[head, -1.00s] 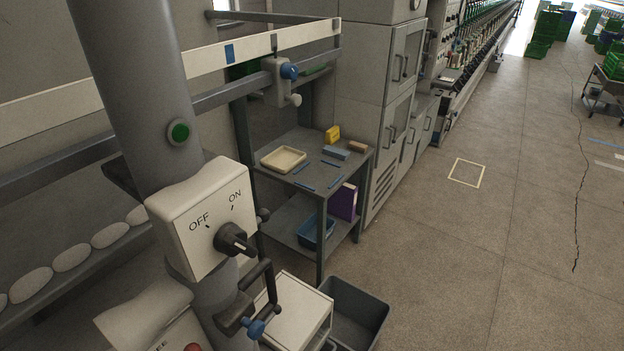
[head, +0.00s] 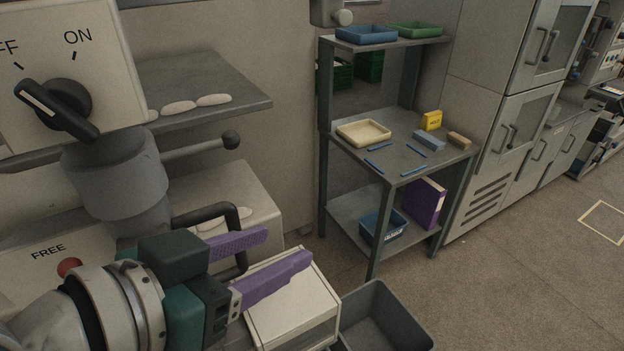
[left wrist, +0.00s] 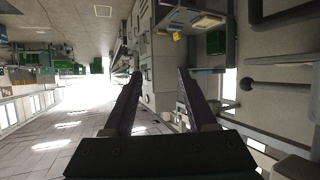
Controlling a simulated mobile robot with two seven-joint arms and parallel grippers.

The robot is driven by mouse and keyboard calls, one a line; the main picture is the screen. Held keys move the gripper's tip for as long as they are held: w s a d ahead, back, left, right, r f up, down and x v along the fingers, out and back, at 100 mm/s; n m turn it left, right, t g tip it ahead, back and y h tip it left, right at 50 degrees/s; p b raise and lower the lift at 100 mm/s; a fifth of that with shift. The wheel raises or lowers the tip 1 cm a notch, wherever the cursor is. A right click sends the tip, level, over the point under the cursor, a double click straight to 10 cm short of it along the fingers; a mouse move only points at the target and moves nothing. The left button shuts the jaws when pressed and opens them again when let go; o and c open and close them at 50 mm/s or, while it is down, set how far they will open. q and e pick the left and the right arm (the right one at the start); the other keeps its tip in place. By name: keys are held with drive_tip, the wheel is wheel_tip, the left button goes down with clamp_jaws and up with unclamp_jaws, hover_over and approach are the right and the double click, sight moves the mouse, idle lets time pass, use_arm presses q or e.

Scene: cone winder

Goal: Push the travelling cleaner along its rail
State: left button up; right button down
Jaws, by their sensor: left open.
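A thick grey upright tube (head: 112,180), which looks like part of the travelling cleaner, stands at the left of the head view. It carries a cream OFF/ON switch box (head: 110,55) with a black knob (head: 60,108) and a lever with a dark ball end (head: 231,140). A black bent bar handle (head: 208,213) is below. My left gripper (head: 287,247) is open, its purple fingers overlapping the handle's lower part in the head view; I cannot tell whether they touch. In the left wrist view the fingers (left wrist: 158,80) are apart with nothing between them. The rail is not visible. My right gripper is not in view.
A box marked FREE with a red button (head: 69,267) is at lower left. A cream box (head: 290,305) and a grey bin (head: 385,320) stand below the fingers. A metal shelf unit (head: 400,165) holds trays and small items. The floor at right is clear.

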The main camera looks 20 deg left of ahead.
use_arm(q)
drive_tip(key=w+a+f+n+t+y+b, duration=0.2)
drive_tip(key=w+a+f+t+b, duration=0.15)
drive_tip(key=f+b, duration=0.4)
drive_tip(key=n+t+y+b, duration=0.2)
drive_tip(key=n+y+b, duration=0.25)
drive_tip(key=y, duration=0.25)
approach(234, 224)
drive_tip(key=w+a, duration=0.1)
drive_tip(key=shift+m+g, duration=0.25)
drive_tip(key=x, duration=0.9)
drive_tip(key=shift+w+f, duration=0.35)
drive_tip(key=shift+w, duration=0.1)
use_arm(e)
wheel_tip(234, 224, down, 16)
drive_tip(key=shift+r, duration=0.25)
use_arm(q)
drive_tip(key=shift+c, duration=0.4)
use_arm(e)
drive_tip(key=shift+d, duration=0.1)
use_arm(q)
clamp_jaws()
